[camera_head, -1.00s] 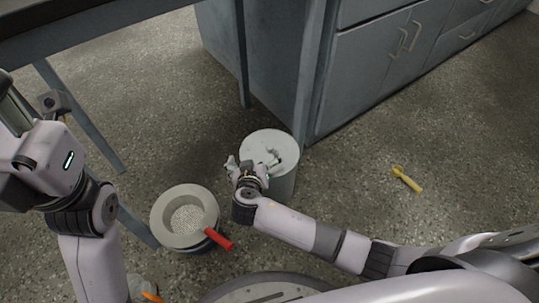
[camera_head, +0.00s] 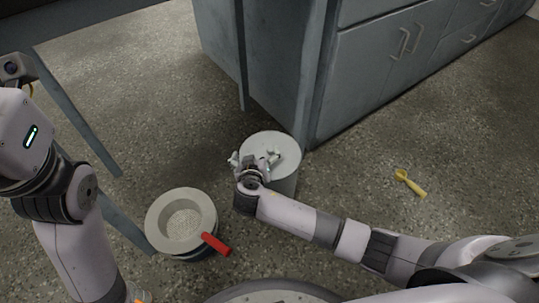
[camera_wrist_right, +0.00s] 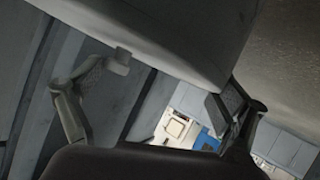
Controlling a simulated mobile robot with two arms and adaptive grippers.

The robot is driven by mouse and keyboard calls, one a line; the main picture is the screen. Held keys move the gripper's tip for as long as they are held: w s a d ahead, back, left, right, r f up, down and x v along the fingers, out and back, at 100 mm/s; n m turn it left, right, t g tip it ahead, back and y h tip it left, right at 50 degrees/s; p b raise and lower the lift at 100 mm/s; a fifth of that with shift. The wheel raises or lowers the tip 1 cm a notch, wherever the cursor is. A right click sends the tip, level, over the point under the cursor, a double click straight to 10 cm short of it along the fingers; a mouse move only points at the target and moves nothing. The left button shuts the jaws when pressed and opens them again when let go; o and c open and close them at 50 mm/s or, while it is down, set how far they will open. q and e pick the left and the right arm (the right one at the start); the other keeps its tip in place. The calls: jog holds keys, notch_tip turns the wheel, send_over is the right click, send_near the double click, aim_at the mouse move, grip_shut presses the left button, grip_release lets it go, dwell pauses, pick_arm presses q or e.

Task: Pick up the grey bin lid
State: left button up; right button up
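The grey bin lid (camera_head: 261,141) lies flat on top of a round grey bin (camera_head: 285,186) on the floor, in front of the cabinet corner. My right gripper (camera_head: 255,159) is over the near part of the lid in the head view. In the right wrist view its two fingers (camera_wrist_right: 177,80) are spread apart, with nothing visibly clamped between them. A large smooth grey surface fills the top of that view; I cannot tell if it is lid or bin wall. Contact with the lid is unclear. My left gripper is out of view; only its arm shows at the left.
A second round container (camera_head: 157,224) with a wide grey rim and pale granules stands left of the bin. A red-handled tool (camera_head: 215,244) lies against it. A yellow scoop (camera_head: 410,183) lies on open floor at right. Grey cabinets (camera_head: 370,80) stand behind.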

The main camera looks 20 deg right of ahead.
jog(key=shift+d, duration=0.1)
jog(key=c, duration=0.5)
